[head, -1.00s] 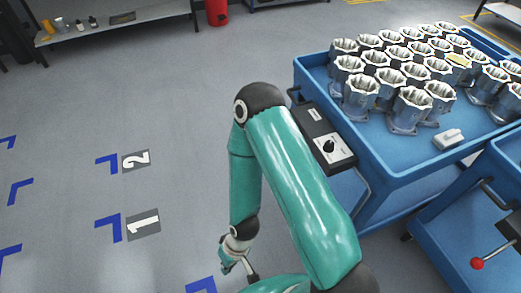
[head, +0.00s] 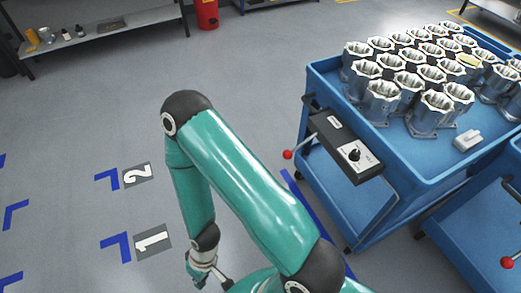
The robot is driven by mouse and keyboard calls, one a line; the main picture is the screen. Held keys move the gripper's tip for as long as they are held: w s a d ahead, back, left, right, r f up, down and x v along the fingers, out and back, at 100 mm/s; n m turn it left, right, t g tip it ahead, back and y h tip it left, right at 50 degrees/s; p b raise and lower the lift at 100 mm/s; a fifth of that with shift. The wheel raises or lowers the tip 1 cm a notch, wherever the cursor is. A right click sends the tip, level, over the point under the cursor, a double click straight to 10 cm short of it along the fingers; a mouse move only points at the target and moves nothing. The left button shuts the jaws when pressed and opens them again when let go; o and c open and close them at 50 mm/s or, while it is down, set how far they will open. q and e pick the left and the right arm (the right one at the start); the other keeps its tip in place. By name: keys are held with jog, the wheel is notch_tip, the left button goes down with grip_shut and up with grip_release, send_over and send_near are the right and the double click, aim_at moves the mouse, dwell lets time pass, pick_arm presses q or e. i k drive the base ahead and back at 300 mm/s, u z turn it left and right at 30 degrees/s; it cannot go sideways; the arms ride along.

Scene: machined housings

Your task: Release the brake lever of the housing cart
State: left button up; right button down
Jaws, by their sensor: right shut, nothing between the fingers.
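The blue housing cart (head: 395,158) stands at the right, with rows of machined metal housings (head: 383,100) on its top tray. Its brake lever (head: 303,142) sticks out at the cart's left side and ends in a red ball knob (head: 288,154). My right gripper (head: 216,277) is low at the bottom edge, left of and apart from the lever. It is shut and empty, and my own arm partly hides it. My left gripper is not in view.
A black control box (head: 345,148) with a knob is on the cart's near end. A second blue cart (head: 470,222) with its own red-knobbed lever (head: 508,262) stands at lower right. Floor markings "1" and "2" (head: 137,174) lie left on open floor. A bench (head: 100,32) is behind.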

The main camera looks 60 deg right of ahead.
aim_at(288, 154)
jog(key=u, duration=0.05)
jog(key=i, duration=0.85)
jog(key=z, duration=3.2)
jog(key=i, duration=0.5)
jog(key=u, duration=0.6)
jog(key=k, duration=0.3)
jog(key=z, duration=0.15)
